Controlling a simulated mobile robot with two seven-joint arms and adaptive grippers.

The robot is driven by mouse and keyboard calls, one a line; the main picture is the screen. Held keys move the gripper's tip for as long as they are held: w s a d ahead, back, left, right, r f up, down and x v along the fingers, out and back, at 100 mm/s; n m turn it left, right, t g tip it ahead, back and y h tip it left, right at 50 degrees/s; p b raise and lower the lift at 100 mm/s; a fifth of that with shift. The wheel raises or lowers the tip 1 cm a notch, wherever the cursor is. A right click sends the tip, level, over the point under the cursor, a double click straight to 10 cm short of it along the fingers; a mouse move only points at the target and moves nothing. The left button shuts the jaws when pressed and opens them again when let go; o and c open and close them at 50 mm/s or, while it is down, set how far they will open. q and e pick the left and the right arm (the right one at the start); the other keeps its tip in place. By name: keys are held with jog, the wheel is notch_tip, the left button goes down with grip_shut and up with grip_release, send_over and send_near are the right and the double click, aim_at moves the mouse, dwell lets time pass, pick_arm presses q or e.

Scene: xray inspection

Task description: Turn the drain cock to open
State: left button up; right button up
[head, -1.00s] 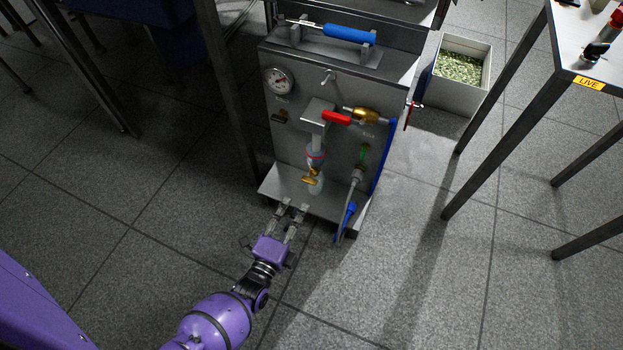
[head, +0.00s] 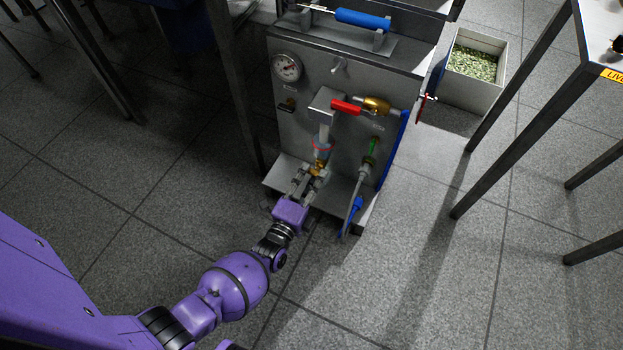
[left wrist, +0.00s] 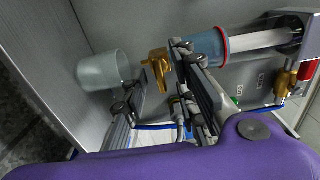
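The brass drain cock (head: 319,168) is at the bottom of a grey-blue filter bowl (head: 322,154) with a red ring, on the front of a grey panel unit. In the left wrist view, the drain cock (left wrist: 158,66) has a bent brass lever and lies between and just beyond the fingertips. My left gripper (head: 309,180) is open and empty, close below the cock. In the left wrist view its fingers (left wrist: 155,85) stand apart; I cannot tell if either touches the cock. A translucent cup (left wrist: 103,71) is beside them. My right gripper is not in view.
The panel (head: 298,125) carries a pressure gauge (head: 287,67), a red-handled valve (head: 346,107) and a blue hose (head: 392,150). A blue nozzle (head: 353,210) hangs at right. A bin of green granules (head: 500,87) and table legs stand farther right. The floor in front is clear.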

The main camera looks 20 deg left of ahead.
pick_arm(q)
grip_shut()
jog(key=shift+n, duration=0.3)
jog(key=n, duration=0.3)
jog(key=shift+n, duration=0.3)
jog(key=n, duration=0.3)
jog(key=shift+n, duration=0.3)
jog(key=n, duration=0.5)
jog(key=shift+b, duration=0.3)
jog(key=n, duration=0.5)
